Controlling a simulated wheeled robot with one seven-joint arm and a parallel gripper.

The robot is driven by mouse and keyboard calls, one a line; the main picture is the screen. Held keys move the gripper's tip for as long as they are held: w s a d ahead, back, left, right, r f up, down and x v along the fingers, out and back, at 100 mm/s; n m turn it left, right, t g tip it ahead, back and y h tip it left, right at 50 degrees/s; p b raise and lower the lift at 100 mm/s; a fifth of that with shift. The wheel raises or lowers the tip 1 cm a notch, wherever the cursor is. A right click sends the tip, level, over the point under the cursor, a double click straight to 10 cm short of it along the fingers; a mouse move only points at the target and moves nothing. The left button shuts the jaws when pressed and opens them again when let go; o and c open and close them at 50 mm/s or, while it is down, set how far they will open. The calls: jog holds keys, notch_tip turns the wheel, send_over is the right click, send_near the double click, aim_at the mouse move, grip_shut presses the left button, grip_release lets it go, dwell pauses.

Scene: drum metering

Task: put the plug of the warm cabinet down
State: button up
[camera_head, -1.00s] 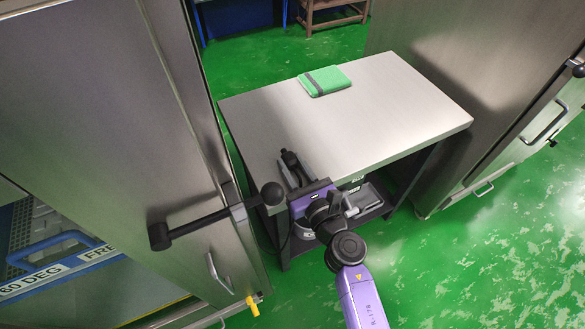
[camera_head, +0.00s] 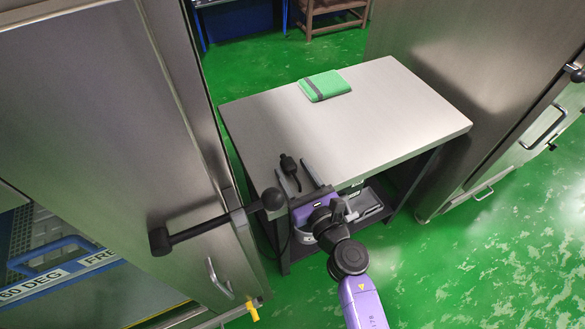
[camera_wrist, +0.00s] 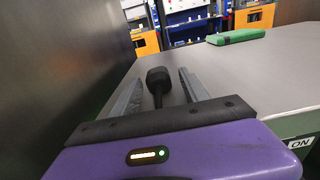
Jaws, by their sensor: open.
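The black plug (camera_head: 288,164) lies on the near left part of the steel table (camera_head: 390,112), its cord end toward me. My gripper (camera_head: 297,174) is at the table's near edge, its two fingers open. In the wrist view the plug (camera_wrist: 157,82) shows between the open fingers of my gripper (camera_wrist: 160,88), with a gap on each side. In the head view the plug sits nearer the left finger. The gripper body hides the plug's cord end.
A green booklet-like item (camera_head: 325,85) with a dark band lies at the table's far edge. A steel cabinet with a black handle bar (camera_head: 215,226) stands close on the left; another cabinet (camera_head: 470,90) stands right. The table's middle and right are clear.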

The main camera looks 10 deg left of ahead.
jog(key=v, duration=1.1)
jog(key=s+d+r+n+h, duration=0.3)
jog(key=s+d+n, duration=0.3)
jog(key=s+n, duration=0.3)
jog(key=s+d+r+n+h, duration=0.3)
jog(key=s+d+n, duration=0.4)
jog(key=s+n, duration=0.3)
jog(key=s+d+r+n+h, duration=0.3)
jog(key=s+d+n, duration=0.3)
jog(key=s+n, duration=0.4)
jog(key=shift+s+d+h, duration=0.4)
jog(key=shift+s+h, duration=0.1)
jog(key=shift+s, duration=0.65)
